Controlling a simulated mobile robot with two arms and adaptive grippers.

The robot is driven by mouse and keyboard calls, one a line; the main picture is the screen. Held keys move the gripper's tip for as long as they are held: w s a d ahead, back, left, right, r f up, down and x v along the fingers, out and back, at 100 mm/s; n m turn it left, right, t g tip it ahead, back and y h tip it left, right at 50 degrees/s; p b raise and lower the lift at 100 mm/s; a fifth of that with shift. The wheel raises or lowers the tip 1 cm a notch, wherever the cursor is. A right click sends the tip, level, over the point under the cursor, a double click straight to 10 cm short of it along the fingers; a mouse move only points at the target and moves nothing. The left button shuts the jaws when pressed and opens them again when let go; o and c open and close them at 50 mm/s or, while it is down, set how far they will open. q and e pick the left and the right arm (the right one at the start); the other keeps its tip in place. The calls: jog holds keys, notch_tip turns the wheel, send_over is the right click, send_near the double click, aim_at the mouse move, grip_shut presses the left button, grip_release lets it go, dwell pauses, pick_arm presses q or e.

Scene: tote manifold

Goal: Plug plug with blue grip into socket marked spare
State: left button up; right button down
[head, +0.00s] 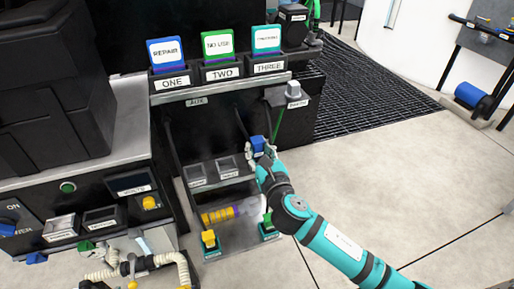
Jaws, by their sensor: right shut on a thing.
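The gripper hides the plug's lower part. Left of it in the panel are two grey sockets, one at the left (196,173) and one nearer the gripper (227,166). Each has a small white label below it, too small to read, so I cannot tell which one is marked spare. The plug looks apart from both sockets. A stretch of panel behind my gripper is hidden. My left gripper is not in view.
Above the panel stand holders ONE (173,82), TWO (221,73) and THREE (268,68) with cards. Open floor is at the right.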

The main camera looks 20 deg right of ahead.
jog(key=c, duration=1.1)
grip_release()
jog(key=s, duration=1.2)
jog(key=shift+d, duration=0.2)
